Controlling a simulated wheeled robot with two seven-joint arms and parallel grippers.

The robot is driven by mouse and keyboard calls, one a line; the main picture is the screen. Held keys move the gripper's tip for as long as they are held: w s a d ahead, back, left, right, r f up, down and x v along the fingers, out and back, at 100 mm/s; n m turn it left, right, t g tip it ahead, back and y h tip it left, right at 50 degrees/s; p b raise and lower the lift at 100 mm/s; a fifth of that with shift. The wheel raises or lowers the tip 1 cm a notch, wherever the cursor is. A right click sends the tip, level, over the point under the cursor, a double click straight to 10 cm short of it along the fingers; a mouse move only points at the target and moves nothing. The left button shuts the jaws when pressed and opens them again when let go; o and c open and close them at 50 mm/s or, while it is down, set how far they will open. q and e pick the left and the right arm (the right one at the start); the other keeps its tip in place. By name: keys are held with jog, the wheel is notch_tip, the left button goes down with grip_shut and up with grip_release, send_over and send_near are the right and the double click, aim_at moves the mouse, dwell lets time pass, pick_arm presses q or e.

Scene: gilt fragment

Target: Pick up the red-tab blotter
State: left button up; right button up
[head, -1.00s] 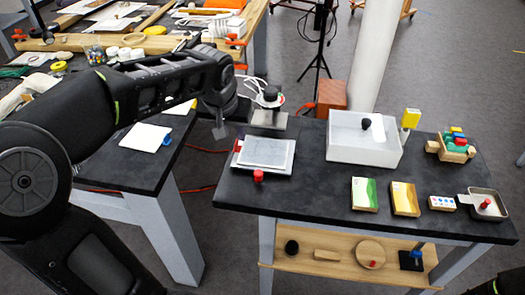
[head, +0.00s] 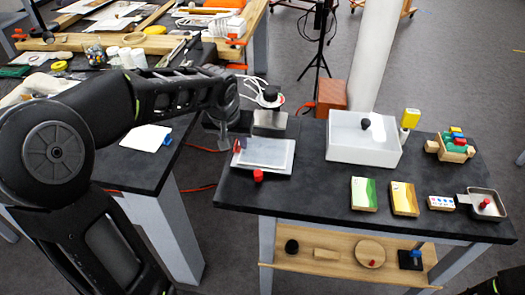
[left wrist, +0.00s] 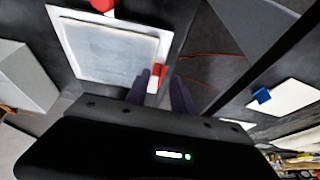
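The red-tab blotter (head: 265,153) is a pale flat sheet on a white board near the left end of the dark table. Its red tab (head: 240,146) sticks out at the left edge, and it also shows in the left wrist view (left wrist: 158,73). My left gripper (head: 230,143) is beside that tab, partly hard to make out. In the left wrist view its two fingers (left wrist: 160,76) are apart, with the tab between or just beyond their tips, closer to the left finger. Contact cannot be told. My right gripper is not visible.
A red knob (head: 258,176) stands at the board's front edge. A black-knobbed stand (head: 270,120) is behind it. A white tub (head: 345,145) stands to the right. A blue-tab sheet (head: 145,137) lies on the left table (head: 130,168), across a gap.

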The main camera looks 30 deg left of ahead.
pick_arm(q)
grip_shut()
dwell(0.3)
jog(key=shift+r, duration=0.1)
notch_tip(320, 180, up, 18)
jog(key=p, duration=1.2)
jog(key=shift+p, duration=0.35)
